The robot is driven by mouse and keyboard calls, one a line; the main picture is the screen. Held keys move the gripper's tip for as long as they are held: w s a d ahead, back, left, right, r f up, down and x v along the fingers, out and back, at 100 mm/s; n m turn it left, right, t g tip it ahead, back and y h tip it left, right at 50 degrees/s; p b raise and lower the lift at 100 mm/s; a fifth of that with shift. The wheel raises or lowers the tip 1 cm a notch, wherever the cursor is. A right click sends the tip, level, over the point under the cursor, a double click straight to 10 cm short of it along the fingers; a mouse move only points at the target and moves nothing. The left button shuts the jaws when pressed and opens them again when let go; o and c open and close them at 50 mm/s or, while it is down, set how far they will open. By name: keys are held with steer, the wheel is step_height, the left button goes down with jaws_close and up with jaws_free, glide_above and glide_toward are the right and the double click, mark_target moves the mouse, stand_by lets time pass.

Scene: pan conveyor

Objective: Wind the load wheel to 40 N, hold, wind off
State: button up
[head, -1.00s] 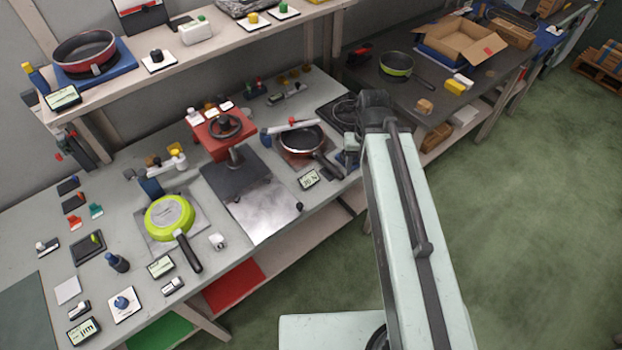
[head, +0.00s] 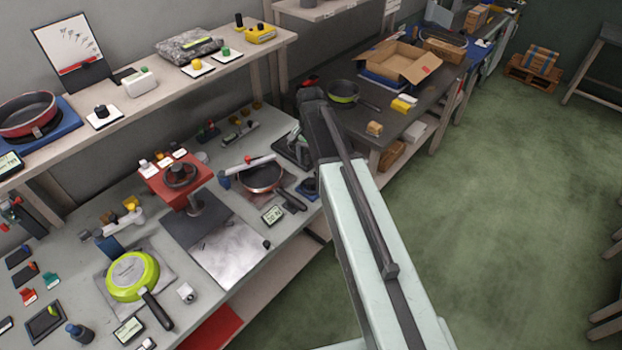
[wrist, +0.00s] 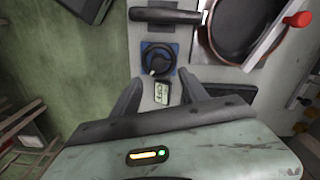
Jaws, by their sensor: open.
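A round black knob on a blue square base (wrist: 157,60) lies ahead of my gripper in the wrist view; it may be the load wheel. It also shows beside the pan handle in the head view (head: 308,187). My gripper (wrist: 160,77) is open and empty, its two fingers apart on the near side of the knob. A small display (wrist: 162,92) sits between the fingers in the picture; I cannot read it surely. My gripper is hidden in the head view.
A dark pan with a red outside (head: 262,177) lies under a white bar with a red end, near the knob. A display (head: 272,214) stands in front of it. A green pan (head: 132,277) lies further left. The floor right of the bench is open.

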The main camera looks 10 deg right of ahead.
mark_target(311, 180)
steer(key=shift+s+f+b, duration=0.1)
steer(key=shift+f+b, duration=0.25)
steer(key=shift+b, duration=0.05)
step_height(311, 180, down, 7)
steer(key=b, duration=0.7)
steer(key=shift+f, duration=0.15)
